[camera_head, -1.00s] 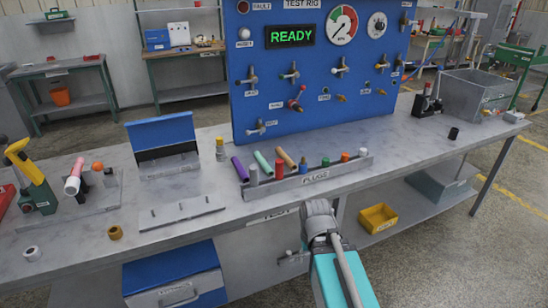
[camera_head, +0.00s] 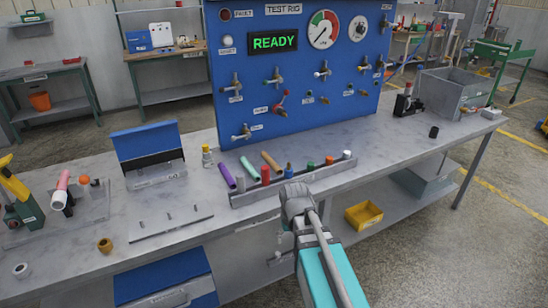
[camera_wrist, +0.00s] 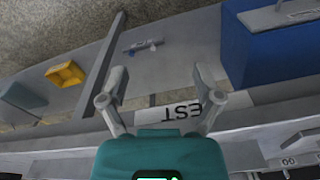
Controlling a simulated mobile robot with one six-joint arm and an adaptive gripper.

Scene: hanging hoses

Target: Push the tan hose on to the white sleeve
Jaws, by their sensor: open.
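The tan hose (camera_head: 271,161) lies slanted at the plugs rack (camera_head: 292,178), right of a green and a purple hose. A small white cylinder (camera_head: 346,154) stands at the rack's right end, and a white ring (camera_head: 21,270) sits at the bench's front left; I cannot tell which, if either, is the white sleeve. My gripper (camera_head: 297,190) is at the bench's front edge, just before the rack. In the wrist view my gripper (camera_wrist: 160,82) is open, with nothing between its fingers. The wrist view does not show the tan hose.
A blue test rig panel (camera_head: 290,85) with valves and small fittings stands behind the rack. A blue open box (camera_head: 145,140), a metal plate (camera_head: 172,223) and a brown ring (camera_head: 105,245) are to the left. A metal bin (camera_head: 455,95) is at right. Bench between rack and bin is mostly clear.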

